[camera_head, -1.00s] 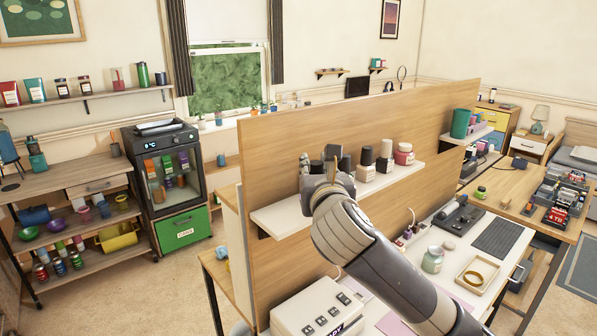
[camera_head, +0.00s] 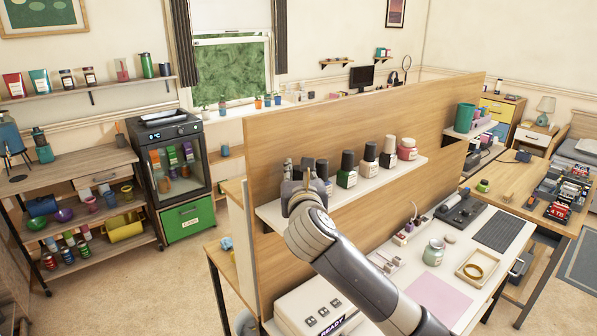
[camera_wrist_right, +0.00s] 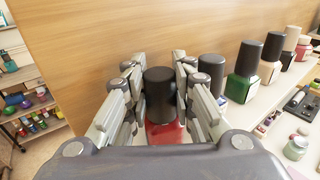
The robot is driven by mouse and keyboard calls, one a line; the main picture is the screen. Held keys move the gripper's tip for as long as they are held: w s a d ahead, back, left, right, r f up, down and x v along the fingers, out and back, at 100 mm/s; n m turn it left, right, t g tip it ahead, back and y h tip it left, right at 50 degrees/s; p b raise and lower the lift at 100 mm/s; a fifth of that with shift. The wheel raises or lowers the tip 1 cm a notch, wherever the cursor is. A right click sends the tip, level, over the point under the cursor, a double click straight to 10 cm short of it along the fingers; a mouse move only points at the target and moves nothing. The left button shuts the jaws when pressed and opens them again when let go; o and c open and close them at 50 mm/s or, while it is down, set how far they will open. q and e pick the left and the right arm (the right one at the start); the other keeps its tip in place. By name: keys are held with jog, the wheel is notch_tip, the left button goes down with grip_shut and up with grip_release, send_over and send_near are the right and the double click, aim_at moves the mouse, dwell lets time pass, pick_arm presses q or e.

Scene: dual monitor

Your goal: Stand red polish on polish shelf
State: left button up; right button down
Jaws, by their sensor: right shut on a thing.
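My right gripper (camera_head: 303,185) is at the left end of the white polish shelf (camera_head: 385,180) on the wooden panel. In the right wrist view its fingers are shut on a red polish (camera_wrist_right: 165,132) with a black cap, which stands upright between them. The head view mostly hides this bottle behind the gripper. Whether its base touches the shelf I cannot tell. My left gripper is not in view.
Right of the gripper stand a dark-capped bottle (camera_head: 322,170), a green polish (camera_head: 347,170), a cream polish (camera_head: 369,165), a white-capped bottle (camera_head: 388,152) and a pink jar (camera_head: 407,149). The wooden panel (camera_head: 300,130) rises behind. Below, the desk holds a jar (camera_head: 433,252) and a tray (camera_head: 475,270).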

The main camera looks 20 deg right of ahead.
jog(key=shift+f, duration=0.15)
jog(key=c, duration=1.4)
grip_release()
jog(key=shift+o, duration=0.2)
jog(key=shift+r, duration=0.2)
jog(key=b+v, duration=0.2)
jog(key=v, duration=1)
jog(key=shift+f, duration=0.15)
